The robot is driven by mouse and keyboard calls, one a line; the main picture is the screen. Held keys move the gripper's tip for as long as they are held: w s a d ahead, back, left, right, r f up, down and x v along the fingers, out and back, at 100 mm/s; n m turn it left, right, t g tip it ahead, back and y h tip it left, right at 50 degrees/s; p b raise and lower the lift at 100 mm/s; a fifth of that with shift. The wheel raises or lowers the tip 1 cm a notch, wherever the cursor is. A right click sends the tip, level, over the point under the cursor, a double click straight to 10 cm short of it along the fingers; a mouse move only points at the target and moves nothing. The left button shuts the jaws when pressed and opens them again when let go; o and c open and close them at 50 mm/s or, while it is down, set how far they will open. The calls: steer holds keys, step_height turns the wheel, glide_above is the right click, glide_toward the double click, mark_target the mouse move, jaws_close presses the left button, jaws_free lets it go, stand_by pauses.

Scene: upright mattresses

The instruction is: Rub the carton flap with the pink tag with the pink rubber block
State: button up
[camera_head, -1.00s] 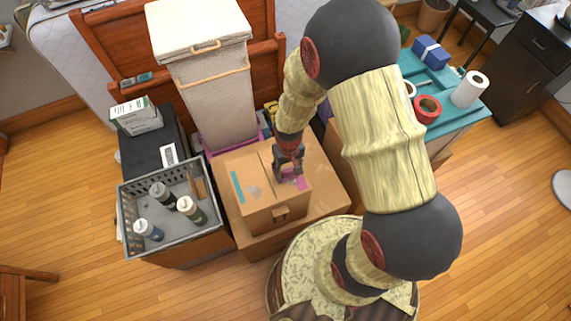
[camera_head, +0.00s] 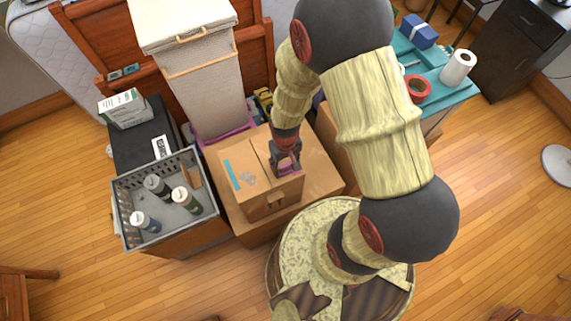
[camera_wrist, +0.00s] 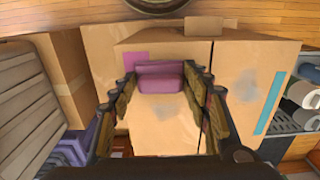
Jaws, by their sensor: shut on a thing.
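The closed brown carton (camera_head: 262,207) has two top flaps. The flap with the pink tag (camera_wrist: 135,61) is under my gripper; a grey smudge (camera_wrist: 194,106) marks it. The other flap (camera_wrist: 240,75) carries a teal strip (camera_wrist: 271,102) and another grey smudge. My gripper (camera_head: 285,165) is shut on the pink rubber block (camera_wrist: 160,77), and the fingers point down at the tagged flap. The block is close over the flap beside the tag; I cannot tell if it touches.
A grey crate with bottles (camera_head: 122,215) stands left of the carton. A tall pale bin (camera_head: 212,90) stands behind it. A teal table (camera_head: 440,95) with tape and a paper roll is at the right. Wooden floor is open in front.

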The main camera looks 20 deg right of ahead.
steer(key=shift+w+b, duration=0.35)
steer(key=shift+w, duration=3.35)
steer(key=shift+s+p, duration=0.65)
steer(key=shift+s, duration=3.15)
steer(key=shift+w, duration=0.1)
steer(key=shift+w+b, duration=0.45)
steer(key=shift+w, duration=3.2)
steer(key=shift+s, duration=1.25)
